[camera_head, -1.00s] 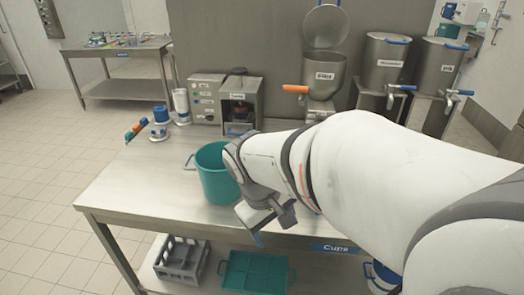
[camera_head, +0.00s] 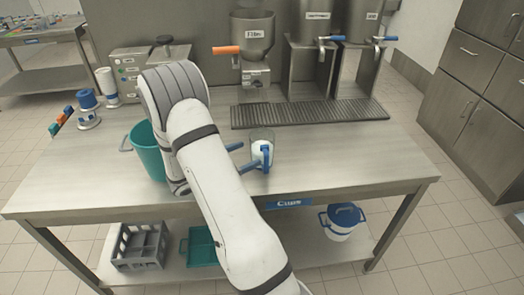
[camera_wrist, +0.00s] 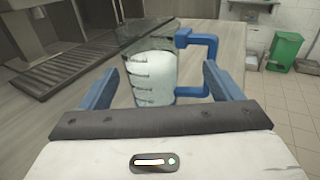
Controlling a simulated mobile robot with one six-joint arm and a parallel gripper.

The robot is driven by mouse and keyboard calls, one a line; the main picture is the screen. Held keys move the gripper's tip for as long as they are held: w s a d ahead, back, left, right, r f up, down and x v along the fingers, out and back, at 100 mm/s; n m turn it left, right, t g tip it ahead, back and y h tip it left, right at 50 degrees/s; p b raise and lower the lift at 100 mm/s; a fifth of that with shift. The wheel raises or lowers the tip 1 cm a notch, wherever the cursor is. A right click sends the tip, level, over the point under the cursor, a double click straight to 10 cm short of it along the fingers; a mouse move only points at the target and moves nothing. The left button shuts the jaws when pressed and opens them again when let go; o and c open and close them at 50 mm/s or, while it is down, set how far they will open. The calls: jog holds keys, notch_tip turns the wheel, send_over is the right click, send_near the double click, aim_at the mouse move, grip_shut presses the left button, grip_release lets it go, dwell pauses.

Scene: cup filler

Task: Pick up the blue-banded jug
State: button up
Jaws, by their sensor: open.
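A clear jug (camera_head: 262,143) with white contents and a blue handle stands upright on the steel table near its front edge. In the wrist view the jug (camera_wrist: 153,80) is between and beyond my finger tips, with its handle on the right. I cannot make out a separate blue band on it. My gripper (camera_head: 241,156) is open, with blue fingers pointing at the jug from the left. In the wrist view my gripper (camera_wrist: 160,75) holds nothing, and the right finger is close to the handle; contact cannot be told.
A teal bucket (camera_head: 149,158) stands left of my arm. A grated drip tray (camera_head: 310,113) lies behind the jug under the dispensers. The table right of the jug is clear.

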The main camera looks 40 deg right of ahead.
aim_at(262, 145)
jog(key=shift+w+f+n, duration=0.3)
jog(key=shift+f, duration=0.05)
jog(key=shift+w+d+f, duration=0.1)
jog(key=shift+d, duration=0.2)
jog(key=shift+t, duration=0.3)
jog(key=d+p, duration=0.2)
jog(key=d, duration=0.5)
jog(key=shift+d, duration=0.2)
jog(key=c, duration=1)
